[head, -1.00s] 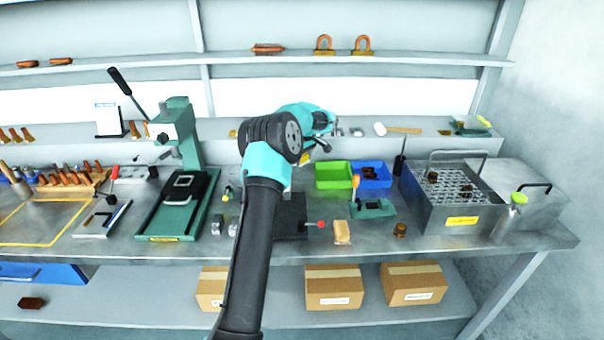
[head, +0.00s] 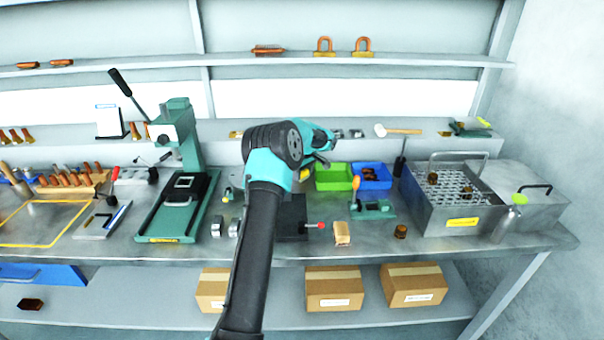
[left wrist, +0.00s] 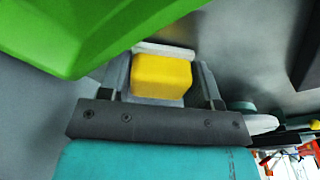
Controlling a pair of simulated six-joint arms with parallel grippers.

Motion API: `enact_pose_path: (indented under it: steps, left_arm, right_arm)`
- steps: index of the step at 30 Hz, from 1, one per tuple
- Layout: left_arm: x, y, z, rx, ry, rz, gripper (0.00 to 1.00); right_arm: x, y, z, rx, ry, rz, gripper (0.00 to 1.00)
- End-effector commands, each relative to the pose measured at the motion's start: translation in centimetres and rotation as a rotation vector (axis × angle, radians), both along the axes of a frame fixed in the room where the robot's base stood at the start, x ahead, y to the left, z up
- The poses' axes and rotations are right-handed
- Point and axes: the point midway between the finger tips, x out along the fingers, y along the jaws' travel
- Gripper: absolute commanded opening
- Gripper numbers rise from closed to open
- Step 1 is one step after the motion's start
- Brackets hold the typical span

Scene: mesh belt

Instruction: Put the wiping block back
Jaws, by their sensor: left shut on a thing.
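The yellow block (left wrist: 162,75), which I take to be the wiping block, sits between the two fingers of my left gripper (left wrist: 163,88) in the left wrist view. A pale strip lies along its far edge. In the head view, a bit of the yellow block (head: 304,174) shows below my left gripper (head: 314,165), just left of the green bin (head: 333,184). My left gripper is shut on the block; the fingertips are mostly hidden in the head view. The green bin (left wrist: 80,30) fills the upper left of the wrist view, close to the gripper. My right gripper is not in view.
A blue bin (head: 371,184) with brown parts adjoins the green one. A tan block (head: 342,233) lies near the bench's front edge, by a red-knobbed lever (head: 321,225). A green press (head: 176,140) stands left, a metal tank (head: 450,215) right. My arm hides part of the bench.

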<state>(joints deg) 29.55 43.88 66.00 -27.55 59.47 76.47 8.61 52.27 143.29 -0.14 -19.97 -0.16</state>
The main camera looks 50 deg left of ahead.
Motion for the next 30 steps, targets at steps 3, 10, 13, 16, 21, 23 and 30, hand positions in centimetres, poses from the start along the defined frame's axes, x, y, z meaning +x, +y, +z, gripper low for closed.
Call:
enact_pose_path:
  steps: [3,10,13,16,21,23,30]
  left_arm:
    - [0.0,0.0,0.0,0.0,0.0,0.0,0.35]
    - [0.0,0.0,-0.2,0.0,0.0,0.0,0.61]
    - [0.0,0.0,-0.2,0.0,0.0,0.0,0.68]
    - [0.0,0.0,-0.2,0.0,0.0,0.0,0.68]
    - [0.0,0.0,0.0,0.0,0.0,0.0,0.68]
    - [0.0,0.0,0.2,0.001,0.0,0.0,0.68]
    - [0.1,-0.4,3.2,0.002,-0.003,0.0,0.68]
  right_arm:
    - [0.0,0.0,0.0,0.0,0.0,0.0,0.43]
    - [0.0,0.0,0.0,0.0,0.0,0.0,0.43]
    - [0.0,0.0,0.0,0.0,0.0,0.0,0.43]
    - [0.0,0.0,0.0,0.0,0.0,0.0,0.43]
    - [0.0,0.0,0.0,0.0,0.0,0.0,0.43]
    - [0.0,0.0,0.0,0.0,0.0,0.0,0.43]
    - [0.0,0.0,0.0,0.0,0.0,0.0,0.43]
